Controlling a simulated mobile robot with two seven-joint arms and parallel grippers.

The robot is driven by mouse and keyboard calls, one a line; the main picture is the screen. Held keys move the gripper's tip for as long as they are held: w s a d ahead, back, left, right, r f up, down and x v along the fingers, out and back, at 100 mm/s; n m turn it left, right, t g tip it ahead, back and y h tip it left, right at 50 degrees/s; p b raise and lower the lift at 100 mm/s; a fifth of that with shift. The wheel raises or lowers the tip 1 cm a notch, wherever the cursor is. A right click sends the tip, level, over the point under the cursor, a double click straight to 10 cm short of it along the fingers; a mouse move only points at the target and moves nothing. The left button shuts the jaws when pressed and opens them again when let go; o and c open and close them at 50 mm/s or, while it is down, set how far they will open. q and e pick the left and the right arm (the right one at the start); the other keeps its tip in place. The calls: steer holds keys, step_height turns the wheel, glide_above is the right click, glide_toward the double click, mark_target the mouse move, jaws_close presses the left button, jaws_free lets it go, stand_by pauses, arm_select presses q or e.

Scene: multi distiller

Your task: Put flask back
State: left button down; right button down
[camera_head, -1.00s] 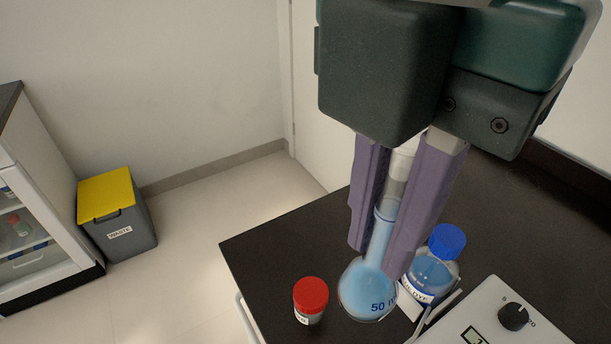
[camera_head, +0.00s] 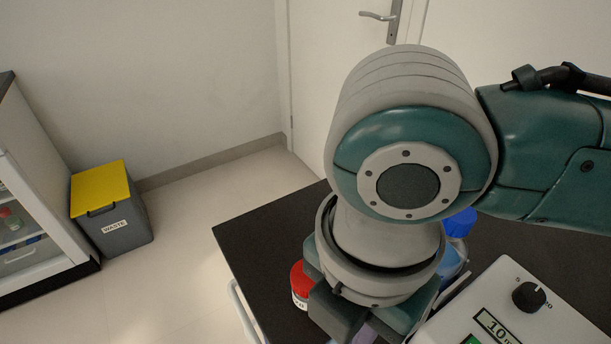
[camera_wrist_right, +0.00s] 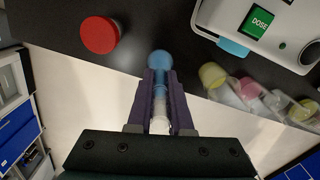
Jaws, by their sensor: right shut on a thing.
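The flask of blue liquid (camera_wrist_right: 161,60) shows in the right wrist view, its round bulb beyond my fingertips and its neck between the fingers. My right gripper (camera_wrist_right: 158,85) is shut on the flask's neck. In the head view my right wrist and forearm cover the flask; only a bit of a purple finger shows at the bottom edge. Whether the bulb touches the black counter (camera_head: 262,235) cannot be told. My left gripper is not in view.
A red-capped jar (camera_head: 299,283) stands beside my right wrist. A blue-capped bottle (camera_head: 457,222) is partly hidden behind it. A dosing device (camera_head: 560,325) with a knob sits at the right. A yellow-lidded waste bin (camera_head: 124,232) and glass-fronted cabinet (camera_head: 45,215) stand left.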

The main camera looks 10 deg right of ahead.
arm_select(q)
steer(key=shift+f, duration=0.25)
arm_select(e)
steer(key=shift+f, duration=1.1)
steer(key=shift+f, duration=0.1)
steer(key=c, duration=0.8)
jaws_free()
